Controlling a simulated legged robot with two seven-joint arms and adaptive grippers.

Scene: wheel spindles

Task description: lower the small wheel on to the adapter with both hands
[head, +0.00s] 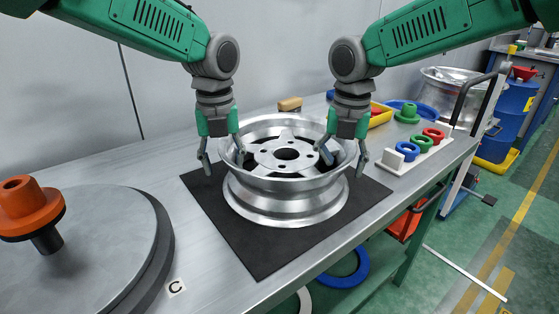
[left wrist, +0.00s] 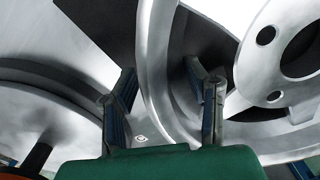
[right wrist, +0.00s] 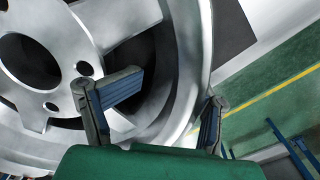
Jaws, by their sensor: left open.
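The small silver wheel (head: 286,165) lies flat on a black mat (head: 262,250) in the middle of the bench, its spoked face and centre hole up. My left gripper (head: 224,167) is open over its left rim, one finger outside and one inside; the rim also passes between the fingers in the left wrist view (left wrist: 153,70). My right gripper (head: 343,160) is open over the right rim in the same way, fingers wide apart in the right wrist view (right wrist: 150,100). I cannot tell for certain which part is the adapter; an orange cap on a black shaft (head: 30,208) stands on a round grey plate (head: 100,235) at left.
A white rack (head: 405,165) with coloured rings stands right of the mat. A tan block (head: 290,104) and a yellow tray (head: 381,115) are behind the wheel. A label C (head: 176,287) lies by the plate. Bench is clear between plate and mat.

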